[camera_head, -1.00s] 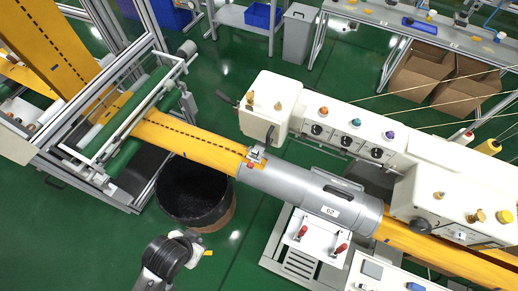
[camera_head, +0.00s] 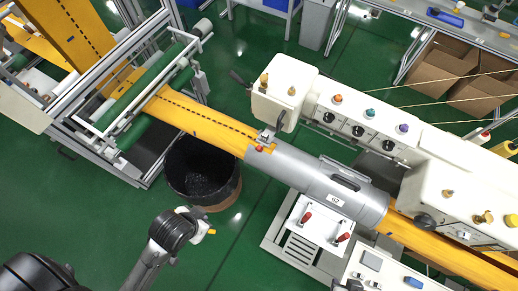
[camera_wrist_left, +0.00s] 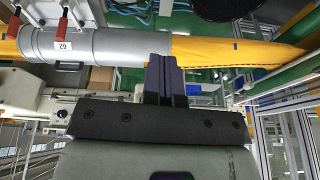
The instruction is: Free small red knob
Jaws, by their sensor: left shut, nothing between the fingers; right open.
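A small red knob (camera_head: 259,149) sits at a metal clamp (camera_head: 267,137) where yellow felt (camera_head: 205,122) meets the grey tube (camera_head: 310,176). My left arm comes in from the lower left, its hand low and short of the tube. In the left wrist view the left gripper (camera_wrist_left: 160,60) is shut and empty; its dark fingers overlap the tube-felt joint. The knob cannot be made out there.
Two red-handled levers (camera_head: 305,218) stand on a white plate in front of the tube. A black bin (camera_head: 203,172) is below the felt. A white machine head (camera_head: 284,88) and control panel (camera_head: 360,120) stand behind. Green floor is open at the lower left.

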